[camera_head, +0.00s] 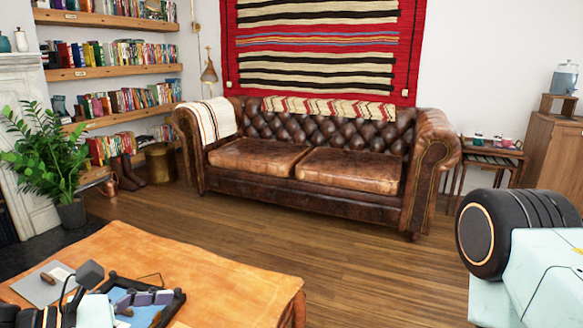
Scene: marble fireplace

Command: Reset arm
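The task names only my arm. At the right edge a large black ribbed joint with an orange ring and a pale mint link of my own body show close up. No gripper fingers show beyond them. At the bottom left corner, dark and pale mint pieces that look like part of my other arm are cut off by the frame edge.
An orange-brown leather ottoman (200,270) fills the lower left, with a black tray (170,308) and a grey flat item (35,290). A brown leather sofa (310,160) stands beyond. A plant (45,155) is left. The wooden floor (380,265) between is clear.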

